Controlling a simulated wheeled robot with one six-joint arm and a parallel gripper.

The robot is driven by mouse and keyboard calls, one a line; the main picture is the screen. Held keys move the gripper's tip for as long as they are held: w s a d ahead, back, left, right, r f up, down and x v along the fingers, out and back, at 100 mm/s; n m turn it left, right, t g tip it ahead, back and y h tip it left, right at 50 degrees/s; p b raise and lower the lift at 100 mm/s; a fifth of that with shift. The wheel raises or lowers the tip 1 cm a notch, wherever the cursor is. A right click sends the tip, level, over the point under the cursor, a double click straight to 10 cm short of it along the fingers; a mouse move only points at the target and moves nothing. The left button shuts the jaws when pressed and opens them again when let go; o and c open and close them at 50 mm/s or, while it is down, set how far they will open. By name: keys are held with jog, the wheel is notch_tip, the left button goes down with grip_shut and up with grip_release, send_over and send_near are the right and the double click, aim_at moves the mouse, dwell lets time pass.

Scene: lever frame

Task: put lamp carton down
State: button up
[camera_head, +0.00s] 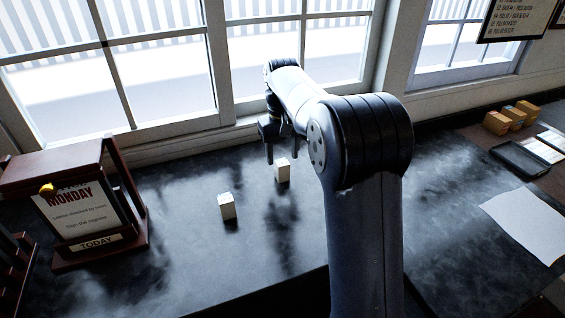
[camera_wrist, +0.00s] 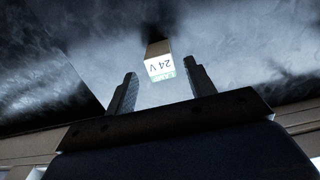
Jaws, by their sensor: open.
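A small pale lamp carton (camera_head: 282,171) appears to stand upright on the dark counter, just below my gripper (camera_head: 276,150) in the head view. In the wrist view a carton (camera_wrist: 158,63) with an upside-down "24 V" label shows between and beyond my two fingers. The fingers are spread, with a visible gap on each side of it. A second pale carton (camera_head: 227,207) stands on the counter, to the left and nearer the head camera. My arm hides part of the counter to the right.
A wooden sign stand (camera_head: 100,205) reading "MONDAY" is at the left. Windows line the back. At the right are several yellowish boxes (camera_head: 511,118), a dark tray (camera_head: 519,158) and a white sheet (camera_head: 527,224). The counter around the cartons (camera_head: 185,245) is clear.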

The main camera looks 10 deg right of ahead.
aim_at(282, 163)
notch_tip(282, 163, up, 8)
jog(key=shift+r, duration=0.2)
dwell(0.3)
